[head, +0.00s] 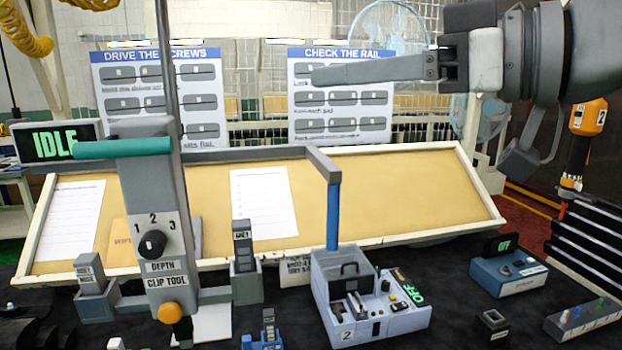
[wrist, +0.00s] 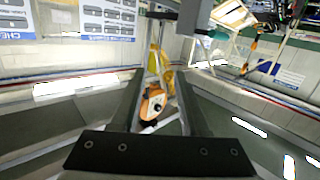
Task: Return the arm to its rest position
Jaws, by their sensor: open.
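My gripper (head: 318,75) is raised at the upper right of the head view, its long grey fingers pointing left, level, in front of the "CHECK THE RAIL" board. In the wrist view my gripper (wrist: 159,76) shows two dark fingers set apart with nothing held between them. An orange device (wrist: 153,103) shows beyond the gap, in the background. My arm (head: 535,55) comes in from the right edge, high above the bench. The head view shows the fingers side-on, touching nothing.
A clip tool (head: 165,220) with a tall post stands at left. A grey fixture box (head: 370,300) with a blue post is at centre. A blue switch box (head: 508,275), black drawers (head: 590,235) and an orange driver (head: 586,125) are at right. The tilted tan board (head: 410,195) lies behind.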

